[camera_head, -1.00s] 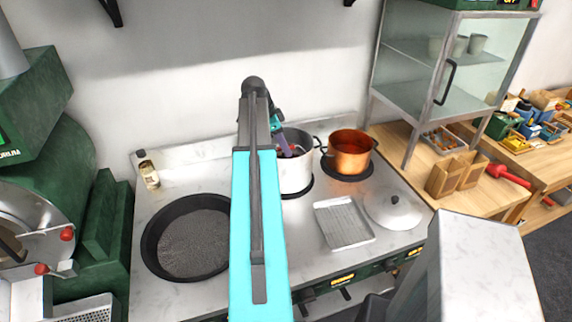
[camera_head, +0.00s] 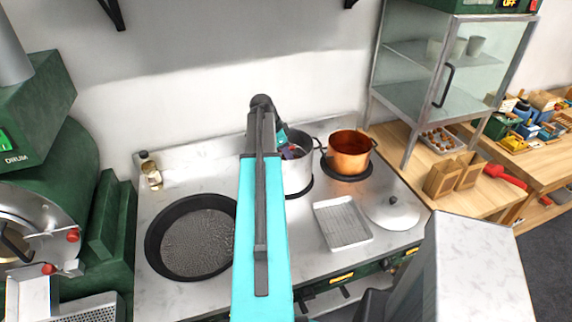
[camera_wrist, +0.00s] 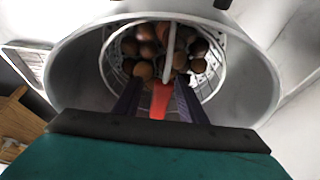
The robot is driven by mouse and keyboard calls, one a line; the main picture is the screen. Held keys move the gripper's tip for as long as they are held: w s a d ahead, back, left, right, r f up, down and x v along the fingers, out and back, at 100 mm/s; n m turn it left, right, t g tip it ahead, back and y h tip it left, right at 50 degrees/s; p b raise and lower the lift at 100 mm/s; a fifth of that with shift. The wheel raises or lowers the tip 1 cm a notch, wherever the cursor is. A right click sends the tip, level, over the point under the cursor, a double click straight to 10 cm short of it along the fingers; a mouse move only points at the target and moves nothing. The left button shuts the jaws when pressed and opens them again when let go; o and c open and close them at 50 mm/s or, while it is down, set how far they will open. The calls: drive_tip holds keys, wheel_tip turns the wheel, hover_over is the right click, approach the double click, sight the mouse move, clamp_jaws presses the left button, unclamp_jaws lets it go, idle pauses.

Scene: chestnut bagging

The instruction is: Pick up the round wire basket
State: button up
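The round wire basket (camera_wrist: 107,66) sits inside a large pale metal pot (camera_wrist: 75,75) and holds several brown chestnuts (camera_wrist: 145,70). A thin pale handle arches over it, with a red grip (camera_wrist: 160,101) toward my side. My gripper (camera_wrist: 158,98) reaches into the pot, with one dark finger on each side of the red grip. Small gaps seem to show between the fingers and the grip. In the head view the pot (camera_head: 300,173) stands on the stove; my arm hides its left side and most of the basket.
A copper pot (camera_head: 348,155) stands right of the pale pot. A wide dark pan (camera_head: 152,240) is on the left. A metal tray (camera_head: 343,224) and a lid (camera_head: 392,214) lie on the front right of the stove. A glass cabinet (camera_head: 440,85) stands behind.

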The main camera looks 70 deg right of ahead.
idle(0.3)
clamp_jaws()
drive_tip(key=shift+r, duration=0.15)
wheel_tip(320, 180, up, 8)
drive_tip(key=b, duration=0.3)
drive_tip(key=shift+d+r, duration=0.1)
drive_tip(key=shift+r, duration=0.8)
drive_tip(key=shift+r, duration=0.1)
idle(0.4)
